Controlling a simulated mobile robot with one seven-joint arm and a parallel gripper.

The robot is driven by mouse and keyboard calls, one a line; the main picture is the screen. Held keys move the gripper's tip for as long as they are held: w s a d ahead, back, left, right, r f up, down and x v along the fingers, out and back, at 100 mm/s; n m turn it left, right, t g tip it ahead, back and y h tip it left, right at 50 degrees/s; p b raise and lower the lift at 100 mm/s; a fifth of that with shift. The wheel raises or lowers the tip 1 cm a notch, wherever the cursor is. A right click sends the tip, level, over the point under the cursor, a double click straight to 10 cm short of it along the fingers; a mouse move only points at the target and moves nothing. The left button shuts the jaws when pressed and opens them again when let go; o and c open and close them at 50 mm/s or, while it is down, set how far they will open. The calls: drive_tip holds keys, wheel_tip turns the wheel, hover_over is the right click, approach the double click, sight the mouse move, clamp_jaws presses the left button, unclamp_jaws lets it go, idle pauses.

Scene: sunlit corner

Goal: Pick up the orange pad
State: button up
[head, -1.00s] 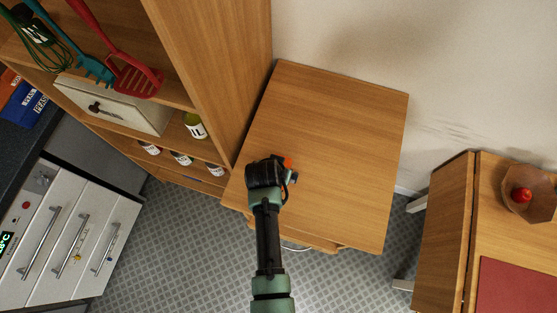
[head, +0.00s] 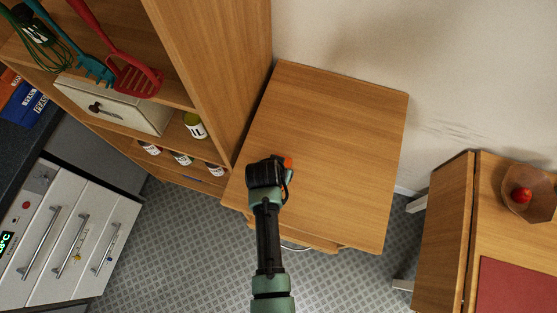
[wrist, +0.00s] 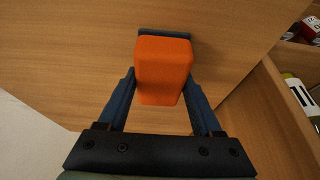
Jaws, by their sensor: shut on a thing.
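The orange pad (wrist: 164,70) is a block with rounded edges and a dark strip along its far edge in the wrist view. My gripper (wrist: 164,88) has its two blue fingers on either side of the pad and is shut on it. In the head view only a small orange patch of the pad (head: 288,162) shows past my gripper (head: 280,172), whose wrist hides the rest. The pad is over the near left part of the wooden table (head: 325,135). I cannot tell whether it touches the tabletop.
The rest of the tabletop is clear. A second table with a bowl (head: 530,205) is at the right. A pale wall is behind.

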drive_tip(key=shift+r, duration=0.1)
wheel_tip(320, 180, up, 10)
drive_tip(key=shift+f+b, duration=0.1)
drive_tip(key=shift+b, duration=0.6)
